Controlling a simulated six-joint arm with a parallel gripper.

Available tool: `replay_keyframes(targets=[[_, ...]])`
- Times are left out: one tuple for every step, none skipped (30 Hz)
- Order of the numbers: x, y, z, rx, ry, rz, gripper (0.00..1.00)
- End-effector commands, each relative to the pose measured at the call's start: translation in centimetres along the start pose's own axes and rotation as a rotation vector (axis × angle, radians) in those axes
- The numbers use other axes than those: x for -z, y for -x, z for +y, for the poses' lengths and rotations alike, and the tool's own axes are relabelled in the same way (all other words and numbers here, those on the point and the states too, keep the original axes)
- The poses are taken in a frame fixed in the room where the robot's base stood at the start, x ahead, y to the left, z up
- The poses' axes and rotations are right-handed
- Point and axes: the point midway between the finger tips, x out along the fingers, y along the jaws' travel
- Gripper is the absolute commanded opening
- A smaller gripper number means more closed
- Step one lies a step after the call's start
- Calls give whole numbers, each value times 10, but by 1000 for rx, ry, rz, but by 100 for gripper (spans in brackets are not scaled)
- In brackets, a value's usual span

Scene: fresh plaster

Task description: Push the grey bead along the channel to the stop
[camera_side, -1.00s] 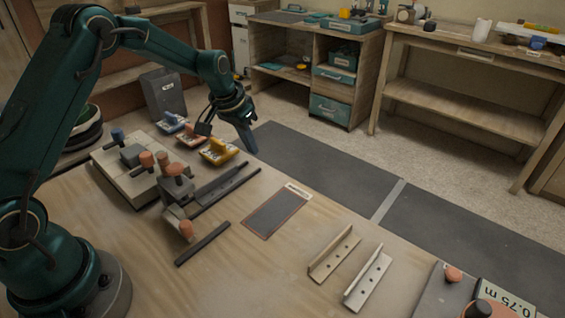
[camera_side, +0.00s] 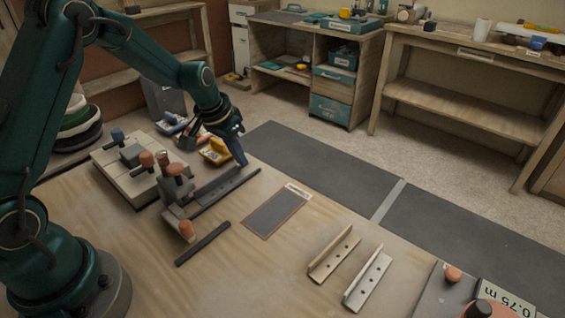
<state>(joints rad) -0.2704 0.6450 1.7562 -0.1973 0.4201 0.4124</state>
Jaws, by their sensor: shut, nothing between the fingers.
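The dark grey channel (camera_side: 216,192) lies on the wooden table, running from a clamped block (camera_side: 177,196) with orange-brown knobs at its left end up to its right end. My gripper (camera_side: 241,161) is shut and empty, pointing down at the channel's far right end. Whether its tips touch the channel or are just above it, I cannot tell. I cannot make out the grey bead as a separate thing; it may be hidden or too small. Which part is the stop is unclear; the clamped block closes off the left end.
A loose dark bar (camera_side: 203,244) lies in front of the channel. A dark outlined mat (camera_side: 272,214) and two metal angle brackets (camera_side: 368,279) lie to the right. A pale slotted plate (camera_side: 117,176) is at left.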

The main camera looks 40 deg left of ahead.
Motion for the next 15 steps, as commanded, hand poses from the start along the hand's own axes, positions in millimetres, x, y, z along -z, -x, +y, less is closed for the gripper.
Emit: replay_keyframes(targets=[[0,0,0,0,0,0,0],[0,0,0,0,0,0,0],[0,0,0,0,0,0,0],[-1,0,0,0,0,0,0],[-3,1,0,0,0,0,0],[-5,2,0,-1,1,-1,0],[-8,3,0,-1,2,-1,0],[-10,4,0,-2,2,-1,0],[-14,5,0,-1,2,-1,0],[-18,6,0,-1,2,-2,0],[-21,8,0,-1,3,-1,0],[-25,9,0,-1,2,-1,0],[-28,10,0,-2,3,-1,0],[-30,11,0,-1,2,-1,0],[-34,12,0,-2,3,-1,0]])
